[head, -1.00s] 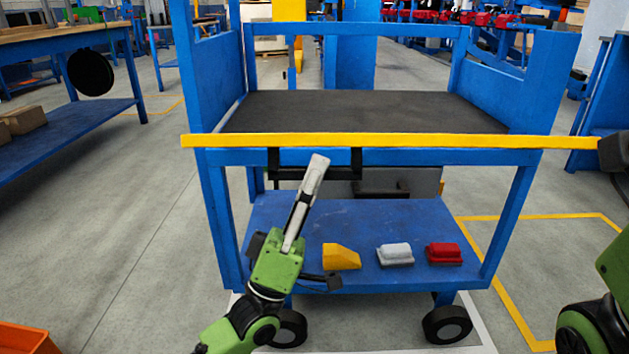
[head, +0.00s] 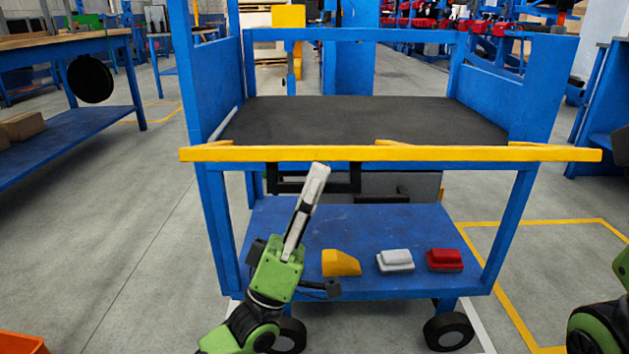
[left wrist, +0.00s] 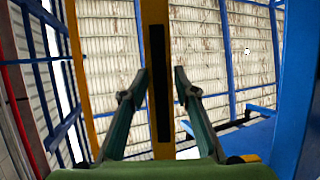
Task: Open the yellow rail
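The yellow rail (head: 480,153) runs straight across the front of the blue cart, standing slightly out from the deck edge. Two yellow brackets show behind it. A black handle (head: 275,180) hangs below it, partly hidden by my left gripper (head: 319,168), which points up from below. In the left wrist view the rail (left wrist: 154,10) runs vertically, with a black strip, probably the handle (left wrist: 160,85), in front of it. My left gripper (left wrist: 158,75) is open, its fingers one on each side of the strip. My right gripper is not in view; part of that arm shows at the right edge.
The cart has a dark mat (head: 360,115) on top. Its lower shelf (head: 290,225) holds a yellow block (head: 340,263), a white block (head: 395,261) and a red block (head: 444,260). A workbench (head: 60,150) stands left. An orange bin (head: 22,343) is at the lower left.

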